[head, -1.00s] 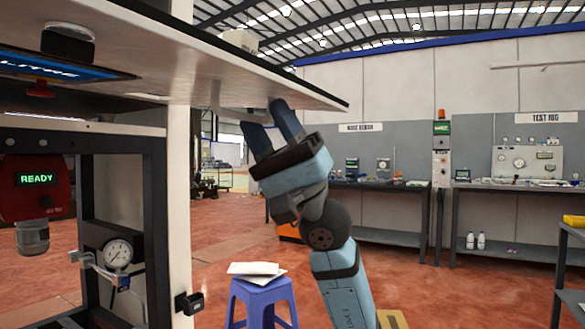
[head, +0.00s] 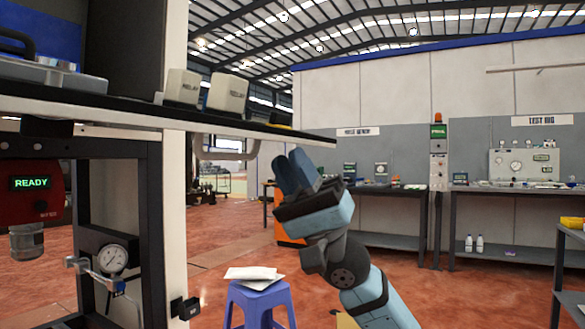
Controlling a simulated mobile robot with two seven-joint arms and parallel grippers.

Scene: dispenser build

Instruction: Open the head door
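The head door (head: 290,133) is a wide panel on the cabinet at the upper left. It lies swung down, close to level, with its inner face up and dark. Relay boxes (head: 227,93) sit on that inner face. A pale bar handle (head: 228,152) hangs under the door. The cabinet interior (head: 122,50) shows behind it. My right gripper (head: 289,155) is just below the door near its right end, fingers pointing up. It holds nothing that I can see; the finger gap is unclear from this angle. My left gripper is not in view.
Below the door are a red READY unit (head: 33,190), a pressure gauge (head: 112,258) and the cabinet post (head: 172,230). A blue stool (head: 258,300) with papers stands beside the cabinet. Workbenches line the far wall.

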